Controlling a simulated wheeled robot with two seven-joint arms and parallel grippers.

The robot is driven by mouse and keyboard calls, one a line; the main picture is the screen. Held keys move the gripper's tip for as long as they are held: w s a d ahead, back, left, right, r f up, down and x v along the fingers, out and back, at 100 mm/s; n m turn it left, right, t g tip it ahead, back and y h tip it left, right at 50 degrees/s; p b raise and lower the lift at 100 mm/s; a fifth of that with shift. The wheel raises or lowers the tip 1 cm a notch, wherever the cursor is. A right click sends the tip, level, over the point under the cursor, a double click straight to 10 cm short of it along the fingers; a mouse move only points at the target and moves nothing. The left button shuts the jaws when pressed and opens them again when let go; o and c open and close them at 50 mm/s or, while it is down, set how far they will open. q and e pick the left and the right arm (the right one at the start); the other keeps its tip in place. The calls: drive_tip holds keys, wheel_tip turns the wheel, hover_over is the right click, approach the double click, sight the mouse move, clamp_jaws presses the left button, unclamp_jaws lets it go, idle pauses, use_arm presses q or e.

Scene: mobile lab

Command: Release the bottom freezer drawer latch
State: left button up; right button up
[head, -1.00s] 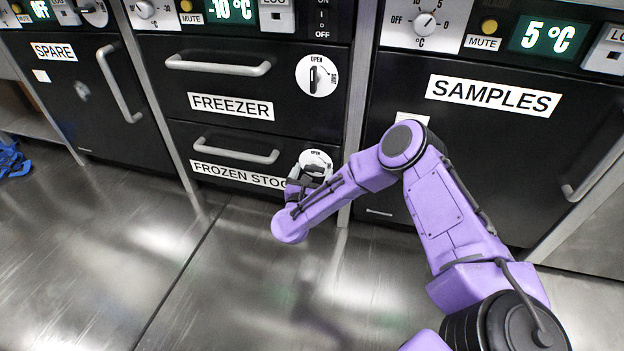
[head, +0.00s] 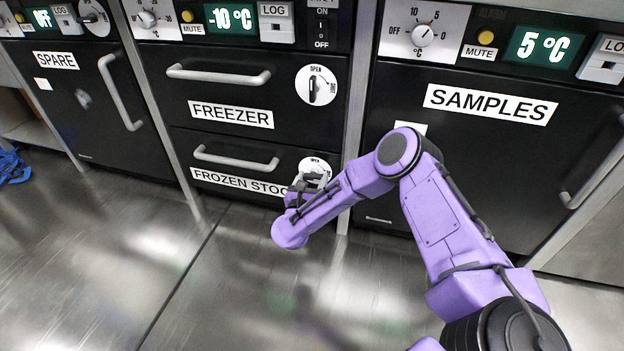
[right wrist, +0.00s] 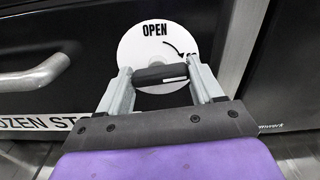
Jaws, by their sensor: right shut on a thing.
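The bottom freezer drawer (head: 275,180), labelled FROZEN STO… with the end of the label covered, is closed flush in its cabinet. Its latch is a white round plate (head: 314,164) marked OPEN, with a dark bar handle. In the right wrist view the plate (right wrist: 139,43) shows a curved arrow, and the bar handle (right wrist: 160,74) lies nearly level between the fingers. My right gripper (head: 307,180) is shut on this handle, one finger at each end; it also shows in the right wrist view (right wrist: 161,82). My left gripper is out of view.
The drawer's grey bar handle (head: 235,158) is left of the latch. Above is the FREEZER drawer (head: 285,95) with its own latch (head: 316,85), handle upright. The SAMPLES door (head: 480,160) is at right, the SPARE door (head: 90,110) at left. The metal floor in front is clear.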

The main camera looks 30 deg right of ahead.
drive_tip(key=n+p, duration=0.3)
drive_tip(key=n, duration=0.2)
drive_tip(key=shift+a+r, duration=0.1)
drive_tip(key=shift+r, duration=0.05)
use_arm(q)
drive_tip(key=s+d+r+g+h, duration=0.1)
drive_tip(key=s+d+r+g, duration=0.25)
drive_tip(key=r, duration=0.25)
use_arm(e)
drive_tip(key=shift+n+p, duration=0.3)
drive_tip(key=shift+n, duration=0.4)
drive_tip(key=n+p, duration=0.2)
drive_tip(key=n, duration=0.2)
drive_tip(key=n+p, duration=0.1)
drive_tip(key=n, duration=0.2)
drive_tip(key=shift+n, duration=0.4)
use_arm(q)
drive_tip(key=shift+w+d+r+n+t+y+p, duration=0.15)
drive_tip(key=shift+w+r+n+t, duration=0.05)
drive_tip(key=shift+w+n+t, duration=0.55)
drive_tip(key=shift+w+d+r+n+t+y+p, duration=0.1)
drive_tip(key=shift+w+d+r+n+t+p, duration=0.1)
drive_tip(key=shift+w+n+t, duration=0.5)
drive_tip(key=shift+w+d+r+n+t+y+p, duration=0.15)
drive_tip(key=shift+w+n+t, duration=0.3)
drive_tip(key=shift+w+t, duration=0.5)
use_arm(e)
drive_tip(key=shift+n, duration=1.1)
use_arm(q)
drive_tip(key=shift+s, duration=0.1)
